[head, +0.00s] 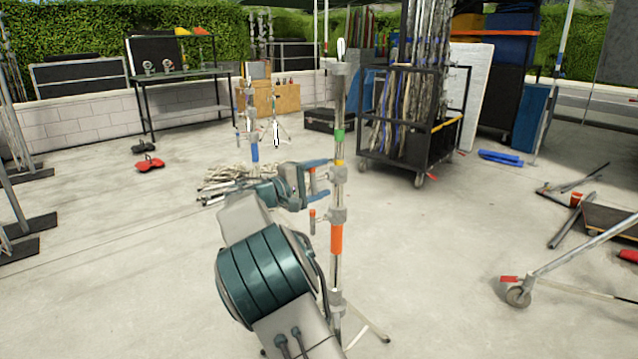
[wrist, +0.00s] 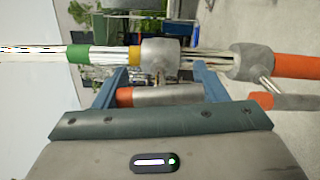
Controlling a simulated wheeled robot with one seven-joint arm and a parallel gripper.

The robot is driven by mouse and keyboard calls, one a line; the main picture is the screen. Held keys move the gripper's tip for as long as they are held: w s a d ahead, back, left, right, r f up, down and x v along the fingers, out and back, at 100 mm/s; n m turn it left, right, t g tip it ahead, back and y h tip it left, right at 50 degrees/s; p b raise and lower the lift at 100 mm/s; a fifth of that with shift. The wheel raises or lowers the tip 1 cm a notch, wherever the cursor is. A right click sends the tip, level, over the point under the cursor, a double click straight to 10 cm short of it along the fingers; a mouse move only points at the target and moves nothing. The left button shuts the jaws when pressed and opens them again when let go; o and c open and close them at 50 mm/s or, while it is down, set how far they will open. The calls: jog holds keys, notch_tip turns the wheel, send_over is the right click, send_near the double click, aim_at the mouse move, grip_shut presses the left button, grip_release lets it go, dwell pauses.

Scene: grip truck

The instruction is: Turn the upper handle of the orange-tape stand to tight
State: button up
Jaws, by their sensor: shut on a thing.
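The stand with the wide orange tape (head: 336,238) rises upright in front of me in the head view. It also carries green and yellow bands higher up. Its upper handle (head: 312,182) is a short bar with an orange end, beside the upper collar (head: 338,172). My gripper (head: 314,172) is at this handle, left of the pole. In the wrist view the pole runs sideways, and the handle (wrist: 165,95) lies between my blue fingers, which are shut on it. The lower handle (head: 312,217) hangs free at the lower collar (head: 338,215).
A black cart (head: 410,160) with poles stands behind to the right. A wheeled stand leg (head: 560,265) lies at the front right. The floor at left is mostly clear.

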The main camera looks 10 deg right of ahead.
dwell(0.3)
jog(key=o, duration=1)
jog(key=shift+a, duration=0.1)
jog(key=p+v, duration=0.2)
jog(key=v, duration=1.1)
jog(key=shift+s+a, duration=0.2)
jog(key=shift+a, duration=0.1)
jog(key=s+d+r+m+g+y+p, duration=0.1)
jog(key=s+d+r+g+y+p, duration=0.15)
jog(key=s+d+p, duration=0.45)
jog(key=s+d+r+m+g+y+p, duration=0.2)
jog(key=s+d+g+y, duration=0.15)
jog(key=d, duration=0.65)
jog(key=s+r+m+y+p, duration=0.1)
jog(key=s+r+y+p, duration=0.1)
jog(key=s, duration=0.6)
jog(key=s+r+m+y+p, duration=0.2)
jog(key=s+y+p, duration=0.2)
jog(key=s+p, duration=0.3)
jog(key=s+r+m+y+p, duration=0.1)
jog(key=s+r+y+p, duration=0.2)
jog(key=s, duration=0.8)
jog(key=shift+d+m+y+p, duration=0.2)
jog(key=shift+m+y+p, duration=0.15)
jog(key=shift+p, duration=0.65)
